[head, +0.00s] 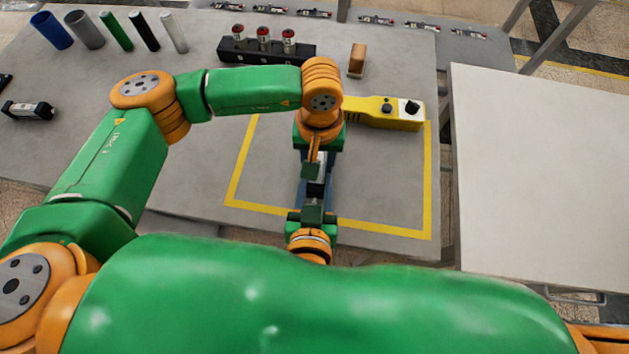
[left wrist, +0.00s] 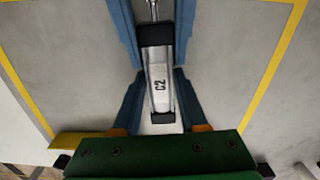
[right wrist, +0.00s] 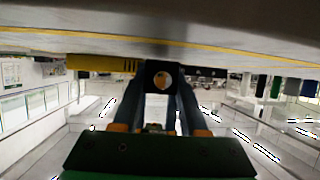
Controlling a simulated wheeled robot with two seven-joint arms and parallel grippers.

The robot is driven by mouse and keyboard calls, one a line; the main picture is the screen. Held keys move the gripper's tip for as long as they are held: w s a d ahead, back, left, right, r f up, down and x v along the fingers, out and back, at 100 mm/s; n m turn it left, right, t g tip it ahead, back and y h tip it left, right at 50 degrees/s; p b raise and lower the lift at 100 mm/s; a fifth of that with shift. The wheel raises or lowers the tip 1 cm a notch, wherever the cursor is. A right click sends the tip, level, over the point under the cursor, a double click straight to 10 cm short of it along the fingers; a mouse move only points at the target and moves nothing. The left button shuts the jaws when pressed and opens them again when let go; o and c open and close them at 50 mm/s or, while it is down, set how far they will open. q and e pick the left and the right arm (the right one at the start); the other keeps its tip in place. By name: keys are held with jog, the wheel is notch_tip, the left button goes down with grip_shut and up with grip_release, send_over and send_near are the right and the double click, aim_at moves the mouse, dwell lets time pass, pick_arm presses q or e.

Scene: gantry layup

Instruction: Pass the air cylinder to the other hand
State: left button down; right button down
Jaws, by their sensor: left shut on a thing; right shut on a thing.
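The air cylinder (left wrist: 160,85), a silver body marked C2 with black end caps and a thin rod, lies between my two grippers above the table. My left gripper (head: 316,176) comes from the far side, and its blue fingers are shut on the cylinder from both sides. My right gripper (head: 313,196) comes from the near side, and its fingers close on the same cylinder. In the right wrist view the cylinder's dark end cap (right wrist: 162,76) faces me between the right fingers. In the head view the grippers hide most of the cylinder.
The table (head: 390,200) has a yellow-taped square below the grippers. A yellow control box (head: 385,112) lies at its back edge. A black rack (head: 265,50), a brown block (head: 357,60) and another cylinder (head: 28,110) stand further off. A pale bench (head: 550,170) is at right.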

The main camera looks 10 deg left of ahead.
pick_arm(q)
jog(key=shift+c, duration=1.8)
grip_release()
jog(key=shift+d, duration=0.15)
